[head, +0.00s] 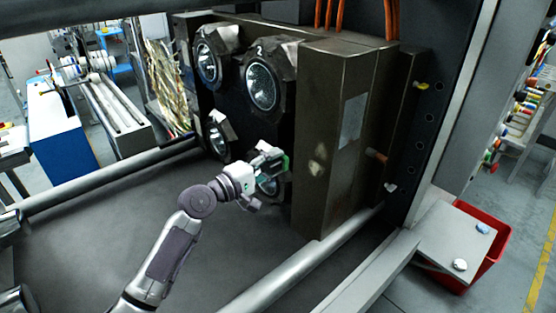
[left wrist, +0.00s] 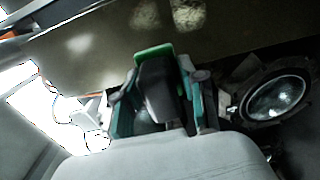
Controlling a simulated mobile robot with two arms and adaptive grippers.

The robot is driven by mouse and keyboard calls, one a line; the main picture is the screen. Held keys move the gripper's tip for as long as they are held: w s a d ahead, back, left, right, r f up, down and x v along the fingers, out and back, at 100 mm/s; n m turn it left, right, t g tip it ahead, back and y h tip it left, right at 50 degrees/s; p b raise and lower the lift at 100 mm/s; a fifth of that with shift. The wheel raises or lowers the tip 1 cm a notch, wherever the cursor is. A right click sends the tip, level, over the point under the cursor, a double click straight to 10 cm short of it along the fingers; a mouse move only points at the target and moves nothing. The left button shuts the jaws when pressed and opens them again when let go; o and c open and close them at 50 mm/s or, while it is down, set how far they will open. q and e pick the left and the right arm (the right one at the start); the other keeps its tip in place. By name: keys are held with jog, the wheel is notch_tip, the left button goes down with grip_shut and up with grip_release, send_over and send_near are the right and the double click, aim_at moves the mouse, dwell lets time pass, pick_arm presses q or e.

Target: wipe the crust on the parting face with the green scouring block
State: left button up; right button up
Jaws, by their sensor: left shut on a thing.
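My left gripper (head: 270,163) is shut on the green scouring block (head: 285,163), beside the dark mould. The block's green edge also shows between the fingers (left wrist: 155,95) in the left wrist view, as a green strip (left wrist: 153,52). A pale crust patch (head: 318,160) is on the mould's brown face (head: 312,205), just right of the block. In the left wrist view the face (left wrist: 110,62) fills the top, with pale patches (left wrist: 188,18) on it. I cannot tell whether the block touches the face. My right gripper is not in view.
Round glossy cavities (head: 262,86) sit left of the face; one (left wrist: 276,97) is close to the gripper's right in the wrist view. Metal bars (head: 300,272) run along the machine. A small ledge (head: 445,238) with two small objects stands over a red bin (head: 495,213) at right.

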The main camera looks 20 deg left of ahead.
pick_arm(q)
jog(key=shift+w+d, duration=0.1)
jog(key=shift+f, duration=0.1)
jog(key=b, duration=0.3)
send_near(307, 160)
jog(key=x, duration=0.4)
jog(key=shift+w+f, duration=0.1)
jog(key=shift+w, duration=0.1)
jog(key=shift+w+d, duration=0.2)
jog(key=shift+d, duration=0.05)
jog(key=shift+b+x, duration=0.55)
jog(key=shift+x, duration=0.45)
dwell(0.6)
